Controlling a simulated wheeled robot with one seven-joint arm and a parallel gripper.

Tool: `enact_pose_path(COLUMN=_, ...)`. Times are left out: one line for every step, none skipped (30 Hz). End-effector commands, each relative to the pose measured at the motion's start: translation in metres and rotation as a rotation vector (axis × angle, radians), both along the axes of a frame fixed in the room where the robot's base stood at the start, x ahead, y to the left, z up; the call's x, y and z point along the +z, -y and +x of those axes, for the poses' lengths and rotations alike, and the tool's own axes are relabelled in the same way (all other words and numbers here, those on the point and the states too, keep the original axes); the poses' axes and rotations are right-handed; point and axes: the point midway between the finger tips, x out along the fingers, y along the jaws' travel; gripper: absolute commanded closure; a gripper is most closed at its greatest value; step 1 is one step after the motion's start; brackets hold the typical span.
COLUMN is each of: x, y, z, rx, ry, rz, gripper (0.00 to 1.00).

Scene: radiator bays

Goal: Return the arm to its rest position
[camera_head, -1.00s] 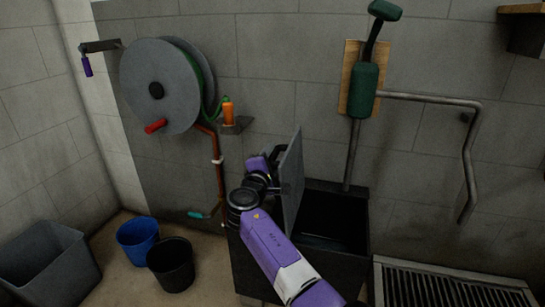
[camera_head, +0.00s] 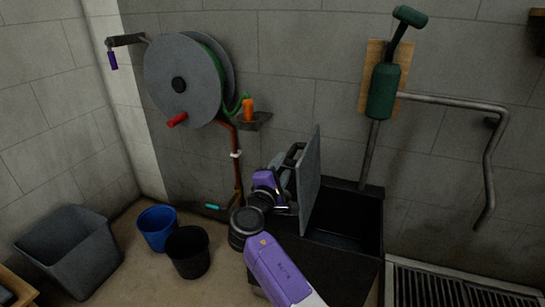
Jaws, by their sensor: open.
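My arm, purple with dark joints, reaches up from the bottom centre of the head view. Its wrist bends toward a grey upright panel (camera_head: 310,180) at the left side of a dark trough. My gripper (camera_head: 292,157) is the dark part beside the panel's left face. It is open, and I see nothing held in it. The fingertips are partly hidden, and I cannot tell whether they touch the panel.
The dark trough (camera_head: 352,222) stands under a green hand pump (camera_head: 383,92). A hose reel (camera_head: 180,82) and an orange-topped nozzle (camera_head: 248,107) are on the wall. Blue (camera_head: 157,228) and black (camera_head: 188,252) buckets and a grey bin (camera_head: 72,250) stand left. A floor grate (camera_head: 450,290) lies right.

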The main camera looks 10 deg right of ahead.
Motion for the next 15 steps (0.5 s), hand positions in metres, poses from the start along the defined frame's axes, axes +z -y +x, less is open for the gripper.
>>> enact_pose_path(x=0.001, y=-0.002, z=0.002, rx=0.011, ry=0.008, rz=0.008, gripper=0.57)
enact_pose_path(x=0.001, y=-0.005, z=0.003, rx=0.024, ry=0.013, rz=0.016, gripper=0.57)
enact_pose_path(x=0.000, y=-0.009, z=0.006, rx=0.042, ry=0.019, rz=0.035, gripper=0.57)
enact_pose_path(x=0.001, y=-0.013, z=0.008, rx=0.062, ry=0.029, rz=0.054, gripper=0.57)
enact_pose_path(x=0.004, y=-0.018, z=0.010, rx=0.084, ry=0.041, rz=0.077, gripper=0.57)
enact_pose_path(x=0.011, y=-0.026, z=0.014, rx=0.120, ry=0.066, rz=0.118, gripper=0.57)
enact_pose_path(x=0.017, y=-0.033, z=0.016, rx=0.150, ry=0.085, rz=0.152, gripper=0.57)
enact_pose_path(x=0.021, y=-0.041, z=0.017, rx=0.185, ry=0.107, rz=0.196, gripper=0.57)
enact_pose_path(x=0.018, y=-0.051, z=0.014, rx=0.232, ry=0.124, rz=0.261, gripper=0.57)
enact_pose_path(x=0.014, y=-0.058, z=0.010, rx=0.266, ry=0.136, rz=0.310, gripper=0.57)
enact_pose_path(x=0.008, y=-0.064, z=0.006, rx=0.295, ry=0.143, rz=0.353, gripper=0.57)
enact_pose_path(x=0.002, y=-0.070, z=0.000, rx=0.328, ry=0.153, rz=0.407, gripper=0.57)
enact_pose_path(x=-0.003, y=-0.075, z=-0.005, rx=0.351, ry=0.158, rz=0.443, gripper=0.57)
enact_pose_path(x=-0.008, y=-0.079, z=-0.010, rx=0.371, ry=0.164, rz=0.481, gripper=0.57)
enact_pose_path(x=-0.015, y=-0.083, z=-0.018, rx=0.396, ry=0.170, rz=0.531, gripper=0.57)
